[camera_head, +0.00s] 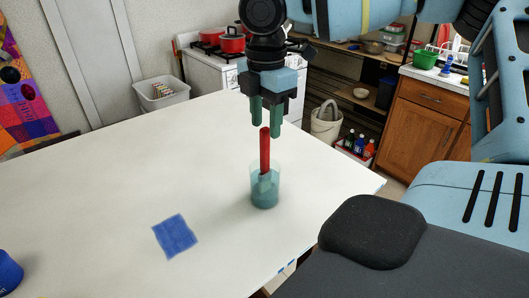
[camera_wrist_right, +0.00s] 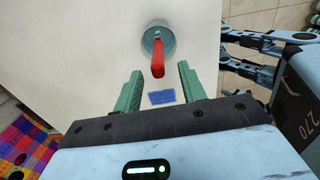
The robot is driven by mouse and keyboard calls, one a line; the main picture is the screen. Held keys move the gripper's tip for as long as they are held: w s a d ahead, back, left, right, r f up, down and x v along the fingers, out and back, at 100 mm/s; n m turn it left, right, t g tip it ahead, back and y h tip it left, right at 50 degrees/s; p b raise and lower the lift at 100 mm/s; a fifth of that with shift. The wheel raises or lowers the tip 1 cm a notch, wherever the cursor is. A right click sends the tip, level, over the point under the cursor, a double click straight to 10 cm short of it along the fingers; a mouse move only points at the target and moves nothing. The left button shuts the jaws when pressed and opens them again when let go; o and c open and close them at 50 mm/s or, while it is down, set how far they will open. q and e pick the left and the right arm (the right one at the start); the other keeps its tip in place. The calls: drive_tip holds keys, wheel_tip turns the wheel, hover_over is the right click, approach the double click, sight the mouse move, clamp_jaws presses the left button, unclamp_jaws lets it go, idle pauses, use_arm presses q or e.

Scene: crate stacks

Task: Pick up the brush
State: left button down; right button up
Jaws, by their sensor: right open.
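The brush shows as a red handle (camera_head: 265,152) that stands nearly upright in a clear teal cup (camera_head: 265,190) on the white table. The brush's lower end is inside the cup and hard to make out. My left gripper is not in view.
A blue square (camera_head: 175,236) lies flat on the white table (camera_head: 110,190), left of the cup. A blue object (camera_head: 9,272) stands at the table's left edge. The table around the cup is clear. A stove (camera_head: 205,75) and wooden cabinets (camera_head: 425,125) are beyond.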

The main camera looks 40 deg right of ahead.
sight(265, 143)
drive_tip(key=shift+w+f, duration=0.1)
drive_tip(key=shift+f, duration=0.95)
wheel_tip(265, 143, down, 4)
drive_tip(key=shift+f+p, duration=0.1)
drive_tip(key=shift+p, duration=0.25)
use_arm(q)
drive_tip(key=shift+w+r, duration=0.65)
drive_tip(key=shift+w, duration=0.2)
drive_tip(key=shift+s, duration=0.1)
use_arm(e)
clamp_jaws()
